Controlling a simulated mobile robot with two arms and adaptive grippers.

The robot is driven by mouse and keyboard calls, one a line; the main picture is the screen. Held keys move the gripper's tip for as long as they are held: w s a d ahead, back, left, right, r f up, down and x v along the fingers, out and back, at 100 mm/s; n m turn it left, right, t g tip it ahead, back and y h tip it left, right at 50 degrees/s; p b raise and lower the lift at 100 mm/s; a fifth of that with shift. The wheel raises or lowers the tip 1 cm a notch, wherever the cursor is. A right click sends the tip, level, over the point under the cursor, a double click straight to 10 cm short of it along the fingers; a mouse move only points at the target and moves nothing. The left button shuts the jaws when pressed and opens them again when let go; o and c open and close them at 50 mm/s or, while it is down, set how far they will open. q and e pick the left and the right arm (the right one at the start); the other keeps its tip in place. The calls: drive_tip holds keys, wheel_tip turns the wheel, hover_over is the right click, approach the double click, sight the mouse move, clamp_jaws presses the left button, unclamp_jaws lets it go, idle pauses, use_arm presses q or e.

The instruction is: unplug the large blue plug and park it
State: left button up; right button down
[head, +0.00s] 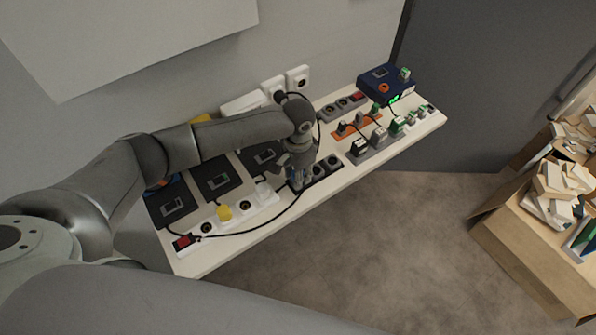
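I cannot make out a large blue plug in the head view; it may be hidden by my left gripper. My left gripper (300,182) points down at the left end of a dark socket strip (321,174) on the white shelf. Its fingers are small and dark here, so I cannot tell whether they are open or hold anything. Free sockets show on the strip to the right of the gripper. A black cable (262,229) runs from near the gripper to the white strip (194,242). My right gripper is not in view.
An open carton (519,246) stands at far right.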

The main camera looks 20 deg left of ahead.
use_arm(q)
drive_tip(key=shift+f, duration=0.25)
idle(0.5)
drive_tip(key=o, duration=1.2)
drive_tip(key=shift+c, duration=0.2)
wheel_tip(320, 180, up, 12)
